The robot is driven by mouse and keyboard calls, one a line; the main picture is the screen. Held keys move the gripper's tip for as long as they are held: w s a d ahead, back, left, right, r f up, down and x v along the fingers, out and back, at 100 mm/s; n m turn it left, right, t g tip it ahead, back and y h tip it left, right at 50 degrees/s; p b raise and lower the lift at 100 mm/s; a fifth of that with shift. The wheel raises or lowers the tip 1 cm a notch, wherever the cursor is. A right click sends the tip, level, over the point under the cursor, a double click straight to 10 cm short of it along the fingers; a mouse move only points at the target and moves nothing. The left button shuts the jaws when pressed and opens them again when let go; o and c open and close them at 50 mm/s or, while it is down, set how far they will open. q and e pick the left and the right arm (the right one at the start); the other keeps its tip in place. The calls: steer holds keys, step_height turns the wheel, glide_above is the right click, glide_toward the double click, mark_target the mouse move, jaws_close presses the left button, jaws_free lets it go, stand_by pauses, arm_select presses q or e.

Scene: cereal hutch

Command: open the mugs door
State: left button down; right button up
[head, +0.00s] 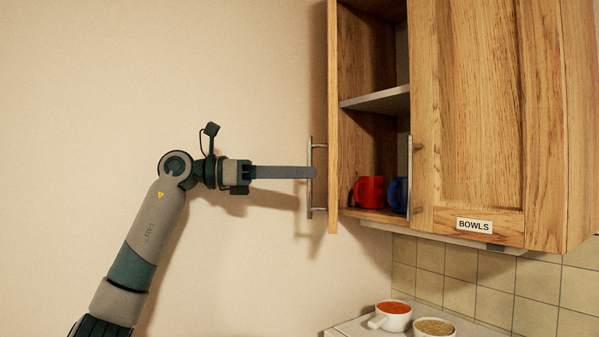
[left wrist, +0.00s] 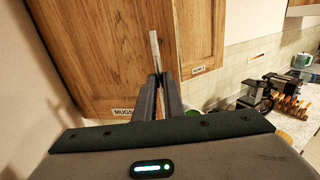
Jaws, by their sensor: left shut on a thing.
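The mugs door (head: 333,100) stands swung open and shows nearly edge-on in the head view. Its wooden face with the MUGS label shows in the left wrist view (left wrist: 95,60). Its vertical bar handle (head: 310,200) stands out on the left side of the door. My left gripper (head: 312,172) reaches in from the left and is shut on this handle; the fingers also show around the bar in the left wrist view (left wrist: 158,95). A red mug (head: 369,191) and a blue mug (head: 397,194) stand on the cabinet floor, the blue one partly hidden. My right gripper is not in view.
The bowls door (head: 470,110) on the right is closed, with its own bar handle (head: 410,180). A shelf (head: 380,101) divides the open compartment. Two filled white cups, one red inside (head: 394,320), stand on the counter below. The wall left of the door is bare.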

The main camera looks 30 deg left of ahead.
arm_select(q)
steer(key=c, duration=2)
jaws_free()
steer(key=shift+w+a+r, duration=0.15)
steer(key=shift+a+r, duration=0.15)
steer(key=shift+r, duration=0.05)
steer(key=shift+o, duration=0.8)
steer(key=shift+w+f, duration=0.35)
steer(key=shift+w, duration=0.15)
steer(key=shift+s+d+r, duration=0.1)
steer(key=shift+s+d, duration=0.05)
steer(key=shift+s, duration=0.15)
steer(key=shift+w+r, duration=0.1)
